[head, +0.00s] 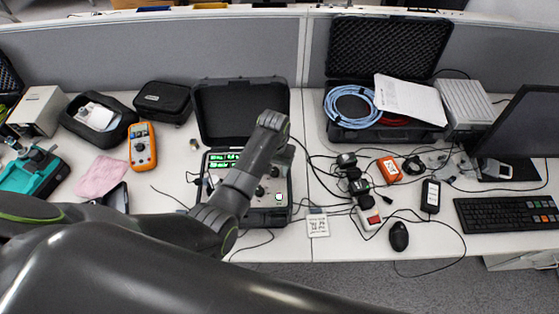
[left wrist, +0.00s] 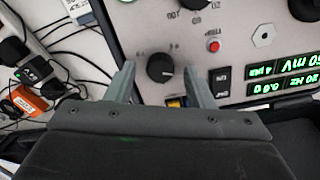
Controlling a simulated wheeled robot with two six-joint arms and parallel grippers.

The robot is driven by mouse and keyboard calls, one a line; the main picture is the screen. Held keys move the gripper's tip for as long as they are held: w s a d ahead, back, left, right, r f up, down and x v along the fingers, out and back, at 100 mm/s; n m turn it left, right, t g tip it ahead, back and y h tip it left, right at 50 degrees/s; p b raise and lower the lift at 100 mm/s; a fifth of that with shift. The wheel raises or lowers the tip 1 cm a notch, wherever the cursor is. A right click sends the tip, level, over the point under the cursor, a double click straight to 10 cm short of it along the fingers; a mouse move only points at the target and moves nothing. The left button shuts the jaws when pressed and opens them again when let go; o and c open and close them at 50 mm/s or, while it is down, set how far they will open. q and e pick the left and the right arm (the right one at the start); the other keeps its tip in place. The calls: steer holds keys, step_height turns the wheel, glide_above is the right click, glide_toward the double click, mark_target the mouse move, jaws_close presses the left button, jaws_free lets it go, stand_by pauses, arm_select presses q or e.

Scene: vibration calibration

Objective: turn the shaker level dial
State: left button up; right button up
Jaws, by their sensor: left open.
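The shaker unit is an open black case with a grey panel (head: 271,213) and green displays, below the middle of the head view. The panel (left wrist: 240,30) fills much of the left wrist view. A round black dial (left wrist: 160,68) with a white pointer mark and printed scale sits on it. My left gripper (left wrist: 159,70) is open, with one finger on each side of this dial; I cannot tell whether they touch it. In the head view my left gripper (head: 276,165) is over the panel's right part, and my arm hides some of the panel. My right gripper is not in view.
The raised case lid (head: 235,105) stands behind the panel. An orange multimeter (head: 142,146) is to the left. Cables, a white power strip (head: 367,217) and a black mouse (head: 398,236) lie to the right. A red button (left wrist: 214,45) and black switches are close to the dial.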

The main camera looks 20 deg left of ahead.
arm_select(q)
steer(key=shift+f, duration=0.25)
steer(key=shift+s, duration=0.1)
steer(key=shift+s+r, duration=0.1)
steer(key=shift+c, duration=1)
steer(key=c, duration=0.8)
